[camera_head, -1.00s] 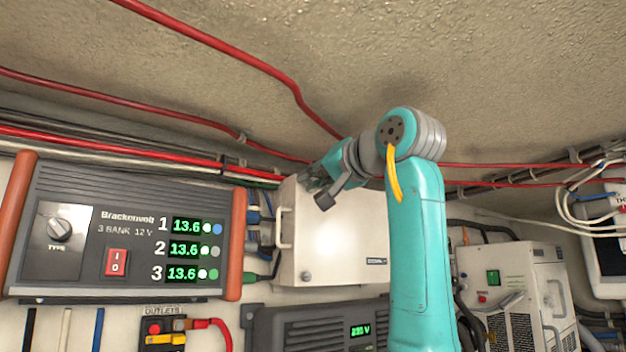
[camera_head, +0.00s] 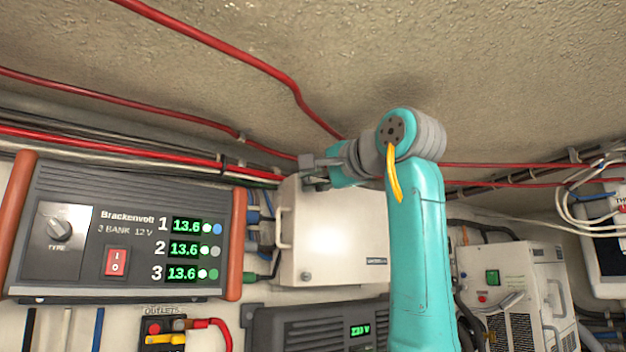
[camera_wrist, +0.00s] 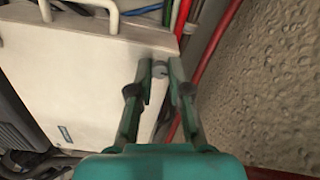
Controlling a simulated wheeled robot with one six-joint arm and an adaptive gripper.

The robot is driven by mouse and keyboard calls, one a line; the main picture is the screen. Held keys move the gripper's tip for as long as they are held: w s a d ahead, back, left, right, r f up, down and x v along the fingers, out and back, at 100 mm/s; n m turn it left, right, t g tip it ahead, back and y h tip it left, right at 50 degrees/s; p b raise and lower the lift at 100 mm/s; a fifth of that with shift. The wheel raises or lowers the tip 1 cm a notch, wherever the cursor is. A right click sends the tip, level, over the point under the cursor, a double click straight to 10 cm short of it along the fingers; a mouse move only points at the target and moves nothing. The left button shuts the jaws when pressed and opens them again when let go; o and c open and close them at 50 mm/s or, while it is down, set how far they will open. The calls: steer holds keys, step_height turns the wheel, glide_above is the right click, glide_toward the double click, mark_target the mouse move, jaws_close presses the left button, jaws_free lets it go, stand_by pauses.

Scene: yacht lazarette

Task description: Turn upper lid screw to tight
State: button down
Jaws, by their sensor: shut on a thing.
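The upper lid screw (camera_wrist: 159,70) is a small grey round head near the corner of the white box's lid (camera_wrist: 85,75), between my fingertips in the wrist view. My gripper (camera_wrist: 160,66) is shut on it, one finger on each side. In the head view my gripper (camera_head: 308,168) is at the top left corner of the white box (camera_head: 335,235) and hides the upper screw. A second, lower lid screw (camera_head: 306,276) shows at the lid's bottom left. The screw's slot or mark is too small to read.
Red cables (camera_head: 290,85) run along the ceiling and just behind the box top, close to my gripper. The box's handle (camera_head: 283,228) is on its left side. A charger (camera_head: 130,185) with green readouts stands left, and a white unit (camera_head: 520,280) stands right.

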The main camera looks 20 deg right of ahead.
stand_by(0.4)
steer(key=c, duration=1.1)
jaws_free()
steer(key=v, duration=1.2)
